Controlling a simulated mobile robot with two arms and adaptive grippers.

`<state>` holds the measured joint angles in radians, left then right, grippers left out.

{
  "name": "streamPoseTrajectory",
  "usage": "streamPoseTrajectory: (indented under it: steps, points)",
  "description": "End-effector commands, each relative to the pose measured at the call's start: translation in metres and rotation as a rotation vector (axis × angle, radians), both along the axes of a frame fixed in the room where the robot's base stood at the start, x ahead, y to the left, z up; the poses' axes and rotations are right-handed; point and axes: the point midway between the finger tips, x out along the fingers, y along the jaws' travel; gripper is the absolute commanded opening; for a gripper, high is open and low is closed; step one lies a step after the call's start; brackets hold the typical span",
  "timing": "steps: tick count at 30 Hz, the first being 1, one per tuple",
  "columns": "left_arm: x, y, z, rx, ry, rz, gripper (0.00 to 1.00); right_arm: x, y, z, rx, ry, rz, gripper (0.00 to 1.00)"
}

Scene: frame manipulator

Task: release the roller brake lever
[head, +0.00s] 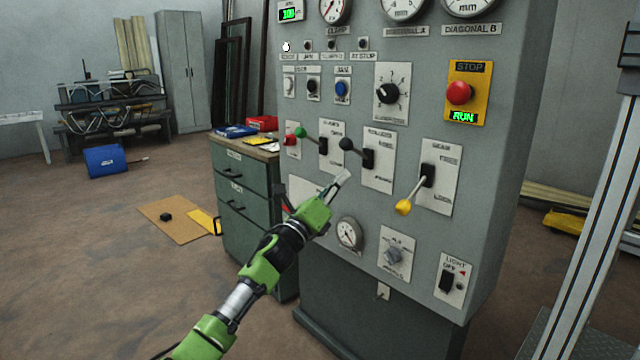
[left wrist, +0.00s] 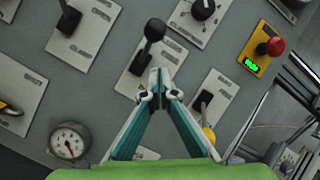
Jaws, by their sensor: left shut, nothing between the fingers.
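The roller lever has a black knob (head: 346,144) and sits on a white plate (head: 379,176) in the middle of the grey cabinet's lever row. Its knob points up and to the left from the black pivot. In the left wrist view the knob (left wrist: 154,28) stands beyond my fingertips. I see no contact with the lever. My right gripper is not in view.
A green-knobbed lever (head: 300,132) is left of the roller lever. A yellow-knobbed lever (head: 404,207) is close on the right, pointing down. A red stop button (head: 459,93) is higher right. A gauge (head: 349,233) is below. A green drawer cabinet (head: 243,190) stands left.

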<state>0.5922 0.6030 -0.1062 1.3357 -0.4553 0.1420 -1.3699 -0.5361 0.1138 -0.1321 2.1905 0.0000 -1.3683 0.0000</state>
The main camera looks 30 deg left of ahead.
Motion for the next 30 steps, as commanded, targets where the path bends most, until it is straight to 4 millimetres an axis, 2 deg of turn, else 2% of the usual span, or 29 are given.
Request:
streamPoseTrajectory:
  steps: [1, 3, 12, 18, 23, 30]
  points:
    - [-0.001, 0.001, -0.004, 0.001, 0.000, 0.000, 0.00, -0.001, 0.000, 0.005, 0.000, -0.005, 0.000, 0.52]
    - [-0.013, 0.002, 0.006, 0.005, 0.000, 0.002, 0.00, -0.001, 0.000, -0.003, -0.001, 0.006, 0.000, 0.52]
    - [-0.060, 0.006, 0.025, 0.005, 0.001, 0.001, 0.00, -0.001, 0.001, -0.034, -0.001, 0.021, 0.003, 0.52]
    - [-0.083, 0.007, 0.035, 0.002, 0.001, 0.000, 0.00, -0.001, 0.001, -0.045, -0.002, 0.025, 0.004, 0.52]
    - [-0.091, 0.008, 0.038, 0.002, 0.000, -0.001, 0.00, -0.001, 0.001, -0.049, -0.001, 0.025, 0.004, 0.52]
    - [-0.092, 0.008, 0.039, 0.001, 0.000, 0.000, 0.00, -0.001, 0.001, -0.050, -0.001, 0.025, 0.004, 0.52]
